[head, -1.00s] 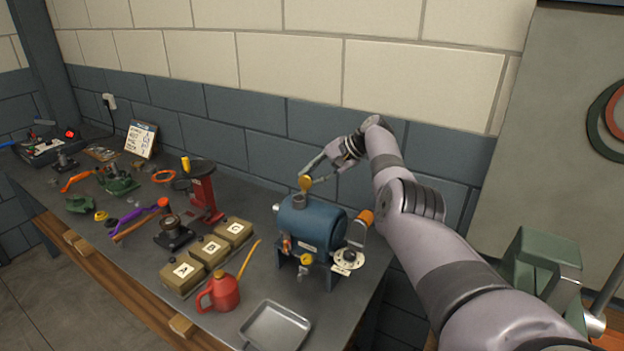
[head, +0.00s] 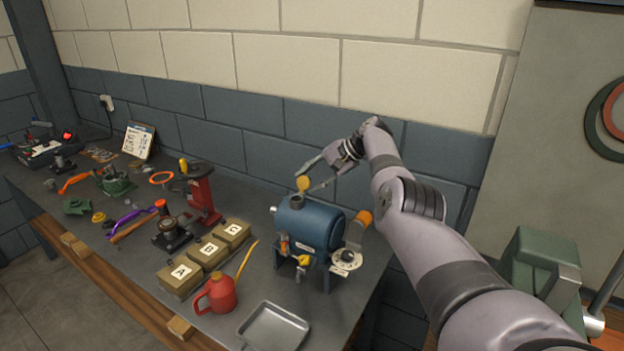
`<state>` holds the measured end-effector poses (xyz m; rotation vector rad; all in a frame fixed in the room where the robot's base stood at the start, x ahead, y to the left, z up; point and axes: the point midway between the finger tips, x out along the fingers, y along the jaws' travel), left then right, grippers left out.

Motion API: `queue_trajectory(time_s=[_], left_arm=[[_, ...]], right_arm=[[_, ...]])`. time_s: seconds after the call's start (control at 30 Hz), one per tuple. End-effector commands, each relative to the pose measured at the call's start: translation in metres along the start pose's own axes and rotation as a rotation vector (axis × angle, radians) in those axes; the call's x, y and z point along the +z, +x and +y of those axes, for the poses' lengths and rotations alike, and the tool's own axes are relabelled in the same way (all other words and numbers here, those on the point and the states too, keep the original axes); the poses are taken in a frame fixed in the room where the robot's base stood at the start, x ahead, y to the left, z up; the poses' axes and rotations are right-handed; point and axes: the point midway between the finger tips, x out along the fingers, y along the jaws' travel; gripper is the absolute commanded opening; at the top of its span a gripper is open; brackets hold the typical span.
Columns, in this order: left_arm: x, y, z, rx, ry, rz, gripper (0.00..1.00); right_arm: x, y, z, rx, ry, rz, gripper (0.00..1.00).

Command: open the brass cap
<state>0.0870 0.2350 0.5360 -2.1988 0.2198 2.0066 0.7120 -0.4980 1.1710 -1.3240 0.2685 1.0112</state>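The brass cap (head: 303,184) is a small yellow disc standing upright above the dark filler neck (head: 297,202). The neck is on top of the blue tank (head: 310,223), and its mouth looks uncovered. My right gripper (head: 303,182) reaches in from the right. Its two fingers are spread, one tip above the cap and one at its lower right. At this size I cannot tell whether a finger touches the cap. My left gripper is not in view.
An orange knob (head: 363,217) and a white dial (head: 346,261) sit at the tank's right. A red oil can (head: 217,293), a metal tray (head: 274,327) and lettered boxes (head: 181,274) stand in front and left. The wall is close behind.

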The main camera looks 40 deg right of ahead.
Motion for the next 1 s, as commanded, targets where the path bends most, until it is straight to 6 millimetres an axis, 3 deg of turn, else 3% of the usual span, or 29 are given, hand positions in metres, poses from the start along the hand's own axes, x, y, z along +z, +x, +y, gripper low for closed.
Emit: queue_trajectory(time_s=[0.27, 0.5, 0.7, 1.0], left_arm=[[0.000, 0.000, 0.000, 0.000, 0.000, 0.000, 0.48], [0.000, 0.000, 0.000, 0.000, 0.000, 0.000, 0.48], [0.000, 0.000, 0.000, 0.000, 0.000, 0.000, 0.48], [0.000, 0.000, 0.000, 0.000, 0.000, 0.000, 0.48]], right_arm=[[-0.001, -0.023, -0.001, -0.006, -0.001, 0.004, 0.36], [-0.002, -0.076, 0.000, -0.003, 0.001, 0.005, 0.36], [-0.002, -0.108, 0.002, 0.001, 0.001, 0.001, 0.36], [-0.001, -0.120, 0.002, 0.003, 0.001, -0.001, 0.36]])
